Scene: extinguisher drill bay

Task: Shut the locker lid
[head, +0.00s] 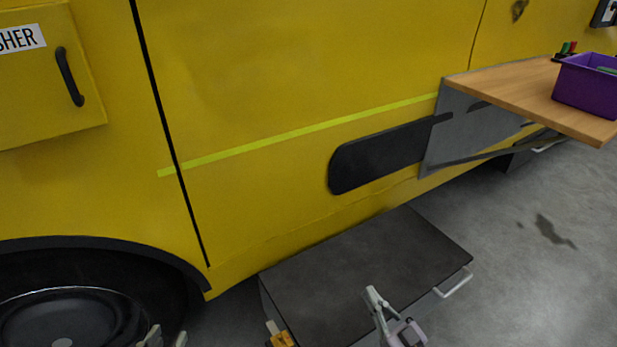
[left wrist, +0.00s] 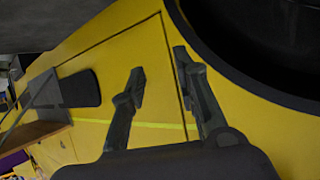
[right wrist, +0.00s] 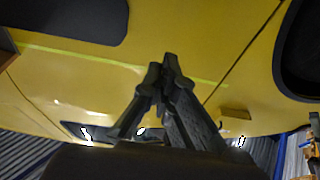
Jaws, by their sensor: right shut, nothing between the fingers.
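A low dark grey locker stands on the floor against the yellow vehicle side. Its flat, dark lid (head: 355,262) lies across the top, with no clear gap visible in the head view. A pale handle (head: 455,284) shows at its right front side. My right gripper (head: 374,296) is shut and empty, in front of the lid in the picture; I cannot tell whether it touches. Its fingers also meet in the right wrist view (right wrist: 162,65). My left gripper (head: 167,338) is at the bottom edge, by the wheel. Its fingers stand apart and empty in the left wrist view (left wrist: 159,64).
A yellow cabinet (head: 50,95) with a black handle and a label ending "SHER" is at upper left. A wooden fold-out shelf (head: 500,90) holds a purple bin (head: 585,88). A black wheel (head: 65,315) is at lower left. An orange-yellow item (head: 281,338) shows beside the locker. Floor at right is clear.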

